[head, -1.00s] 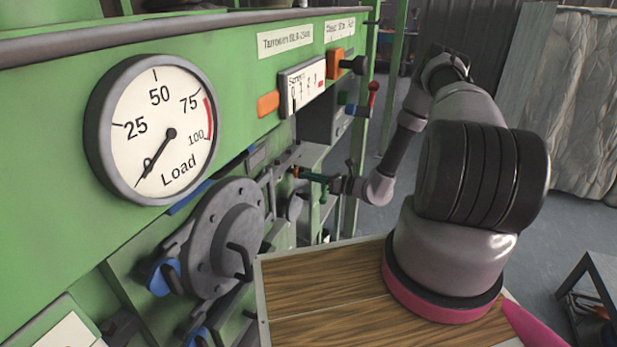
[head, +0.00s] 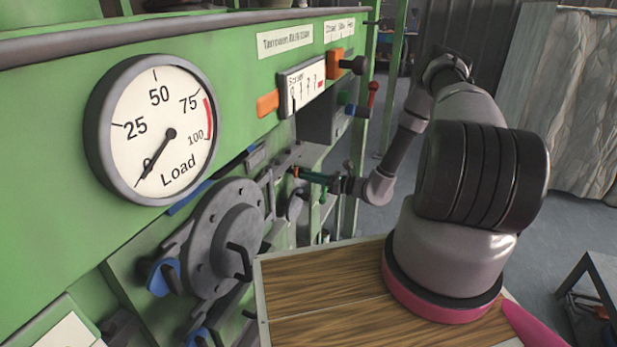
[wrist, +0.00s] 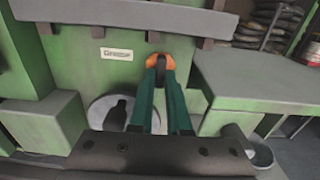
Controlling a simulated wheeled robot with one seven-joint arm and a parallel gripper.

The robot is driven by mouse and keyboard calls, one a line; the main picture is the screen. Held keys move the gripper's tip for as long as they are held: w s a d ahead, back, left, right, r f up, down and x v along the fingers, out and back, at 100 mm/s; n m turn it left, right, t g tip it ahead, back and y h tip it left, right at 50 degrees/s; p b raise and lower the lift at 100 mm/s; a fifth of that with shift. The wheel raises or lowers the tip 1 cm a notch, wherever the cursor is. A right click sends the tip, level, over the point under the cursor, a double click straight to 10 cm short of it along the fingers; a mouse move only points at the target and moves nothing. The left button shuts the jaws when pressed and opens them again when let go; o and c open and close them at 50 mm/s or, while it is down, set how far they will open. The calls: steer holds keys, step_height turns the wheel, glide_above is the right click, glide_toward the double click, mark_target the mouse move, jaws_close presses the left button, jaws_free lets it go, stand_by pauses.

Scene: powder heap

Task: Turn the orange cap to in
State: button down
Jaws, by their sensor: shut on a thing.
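The orange cap (wrist: 152,62) sits on the green machine front, under a ledge and beside a small label reading "Grease" (wrist: 117,54). My gripper (wrist: 161,66) has its two teal fingers closed on the cap's dark middle part; orange shows on both sides of the fingertips. In the head view the cap is a small orange spot (head: 295,172) at the tip of my teal gripper (head: 311,176). Any mark showing the cap's in or out position is too small or hidden.
A large load gauge (head: 150,130) has its needle near 0. A grey flanged disc (head: 222,235) with a handle stands below it. Orange (head: 268,103), red and blue controls are on the panel. A grey ledge (wrist: 130,17) lies just above the cap.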

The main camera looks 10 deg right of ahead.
steer(key=c, duration=0.9)
jaws_free()
steer(key=v, duration=1.1)
steer(key=shift+f, duration=0.1)
